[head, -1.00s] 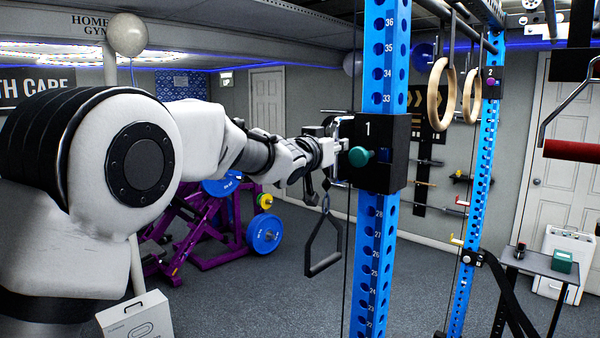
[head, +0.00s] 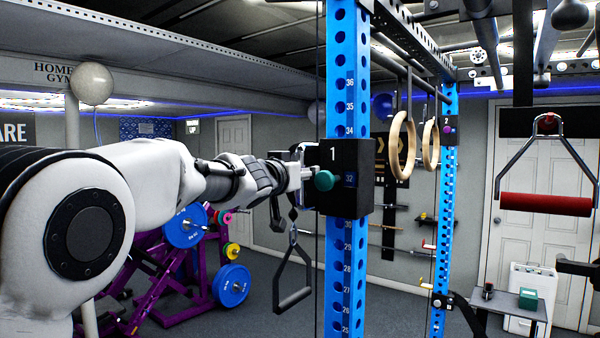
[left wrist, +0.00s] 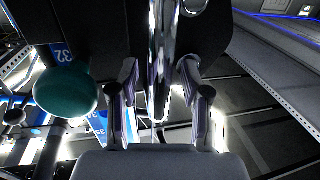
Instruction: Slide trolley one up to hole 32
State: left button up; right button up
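Trolley one (head: 338,200) is a black block marked 1 on the blue upright (head: 346,90). A teal knob (head: 325,180) sits on its face, and number 32 shows in the slot beside the knob. Numbers 34 to 36 show above the block and 30 downward below it. My left gripper (head: 298,172) is at the block's left side. Whether the pin is seated is hidden. My right gripper is out of view.
A black strap handle (head: 293,275) hangs below my left gripper. Wooden rings (head: 402,148) hang behind the upright. A red-grip handle (head: 545,203) hangs at right. A second blue upright (head: 440,200) and a small table (head: 510,300) stand farther back.

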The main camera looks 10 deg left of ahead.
pick_arm(q)
jog(key=shift+w, duration=0.15)
jog(key=s+a, duration=0.2)
jog(key=s, duration=0.6)
jog(key=w+f+n+g+b, duration=0.1)
jog(key=w+f+g+b, duration=0.15)
jog(key=f, duration=1.45)
jog(key=w+f+g+b, duration=0.2)
jog(key=w+f+b, duration=0.1)
jog(key=f, duration=1.4)
jog(key=s+a+f+n+g+y+b, duration=0.1)
jog(key=s+f+g+b, duration=0.15)
jog(key=f, duration=0.85)
jog(key=s+f+n+g+b, duration=0.1)
jog(key=s+f, duration=0.2)
jog(key=f, duration=0.9)
jog(key=s+a+f+n+g+b, duration=0.1)
jog(key=s+f+g+b, duration=0.15)
jog(key=s+f, duration=1.05)
jog(key=s+f+g+b, duration=0.2)
jog(key=s+f+g, duration=0.2)
jog(key=s+f, duration=0.9)
jog(key=s+a+f+g+y+b, duration=0.1)
jog(key=s+f, duration=0.2)
jog(key=s, duration=0.6)
jog(key=s+a+f+m+g+y+b, duration=0.1)
jog(key=s+a+f+g, duration=0.1)
jog(key=s, duration=0.7)
jog(key=shift+a+f, duration=0.15)
jog(key=shift+f, duration=0.35)
